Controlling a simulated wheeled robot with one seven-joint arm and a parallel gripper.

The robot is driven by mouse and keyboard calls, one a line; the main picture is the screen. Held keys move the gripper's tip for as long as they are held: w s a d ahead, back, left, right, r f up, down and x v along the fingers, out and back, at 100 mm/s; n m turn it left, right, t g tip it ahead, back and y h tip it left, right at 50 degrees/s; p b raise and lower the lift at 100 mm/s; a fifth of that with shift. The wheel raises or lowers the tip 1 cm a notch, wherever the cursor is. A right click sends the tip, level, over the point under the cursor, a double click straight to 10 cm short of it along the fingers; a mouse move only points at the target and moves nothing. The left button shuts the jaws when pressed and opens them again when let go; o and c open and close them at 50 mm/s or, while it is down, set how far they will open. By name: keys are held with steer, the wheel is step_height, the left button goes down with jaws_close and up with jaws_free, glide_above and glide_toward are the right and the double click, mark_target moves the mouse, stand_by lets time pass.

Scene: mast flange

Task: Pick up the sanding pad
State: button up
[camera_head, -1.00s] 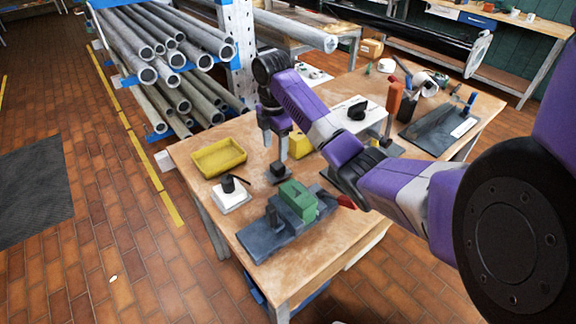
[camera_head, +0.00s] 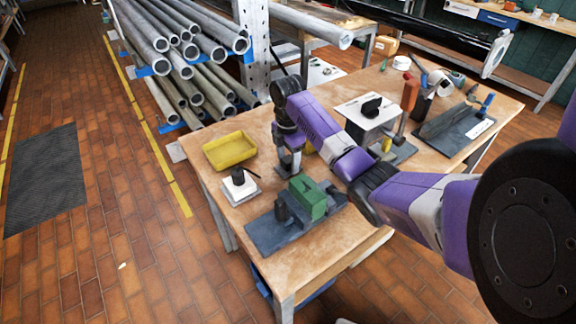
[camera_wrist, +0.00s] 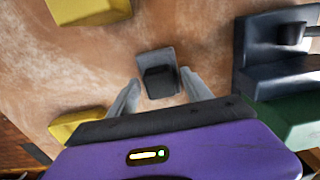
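The sanding pad is most likely the small dark grey block on a lighter grey plate (camera_wrist: 158,75), which lies on the wooden workbench (camera_head: 300,255). In the wrist view it sits between the tips of my gripper (camera_wrist: 159,82), with one pale finger on either side. The fingers are apart and I see no clear grip on it. In the head view my gripper (camera_head: 288,165) points down at the bench, between the yellow tray and the green-topped fixture. There the pad is mostly hidden by the fingers.
A yellow tray (camera_head: 229,150) and a white block with a black knob (camera_head: 240,186) are left of my gripper. A dark fixture with a green block (camera_head: 307,197) stands close on the near side. A white-topped stand (camera_head: 368,112) is to the right.

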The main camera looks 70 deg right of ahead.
mark_target(288, 159)
jaws_close()
steer(key=shift+r, duration=0.15)
step_height(288, 159, up, 20)
steer(key=p, duration=0.6)
steer(key=shift+p, duration=0.35)
